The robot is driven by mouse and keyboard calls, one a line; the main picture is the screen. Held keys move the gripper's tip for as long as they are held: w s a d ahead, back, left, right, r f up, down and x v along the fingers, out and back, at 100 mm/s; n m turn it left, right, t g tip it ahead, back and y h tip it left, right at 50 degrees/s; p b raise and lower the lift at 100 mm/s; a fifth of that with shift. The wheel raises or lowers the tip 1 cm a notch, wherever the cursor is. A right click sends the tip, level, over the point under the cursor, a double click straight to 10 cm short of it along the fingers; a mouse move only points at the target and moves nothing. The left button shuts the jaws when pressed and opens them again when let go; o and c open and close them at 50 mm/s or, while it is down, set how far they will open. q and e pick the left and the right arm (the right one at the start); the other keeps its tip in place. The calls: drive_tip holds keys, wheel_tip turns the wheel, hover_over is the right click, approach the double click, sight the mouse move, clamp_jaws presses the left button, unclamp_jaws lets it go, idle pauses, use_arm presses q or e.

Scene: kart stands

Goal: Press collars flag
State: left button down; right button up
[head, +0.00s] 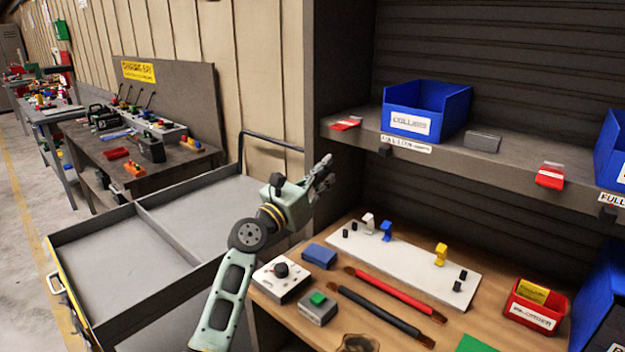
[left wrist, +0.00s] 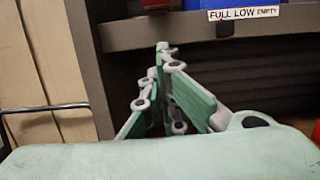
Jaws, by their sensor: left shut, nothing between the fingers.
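The blue bin (head: 427,110) marked as collars stands on the shelf. A red flag (head: 345,123) lies flat at the shelf edge to its left. A label strip (head: 405,143) with a small dark knob is on the shelf front below the bin; the strip reads "FULL LOW EMPTY" in the left wrist view (left wrist: 243,14). My left gripper (head: 324,170) is shut and empty, below and left of the red flag, apart from it. In the left wrist view its fingers (left wrist: 163,55) point up toward the shelf edge, where a bit of red (left wrist: 153,4) shows. My right gripper is not seen.
A second red flag (head: 549,175) and more blue bins are at right on the shelf. The wooden bench (head: 480,312) below holds a white peg board (head: 410,264), a red box (head: 536,306) and a control box (head: 282,278). A grey cart (head: 165,245) stands at left.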

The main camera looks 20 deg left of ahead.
sight(347, 123)
use_arm(q)
drive_tip(key=w+r+p, duration=0.1)
drive_tip(key=r, duration=0.1)
drive_tip(key=w+d+r+p, duration=0.1)
drive_tip(key=w+r, duration=0.1)
drive_tip(key=shift+w+d+r, duration=0.1)
drive_tip(key=shift+r, duration=0.25)
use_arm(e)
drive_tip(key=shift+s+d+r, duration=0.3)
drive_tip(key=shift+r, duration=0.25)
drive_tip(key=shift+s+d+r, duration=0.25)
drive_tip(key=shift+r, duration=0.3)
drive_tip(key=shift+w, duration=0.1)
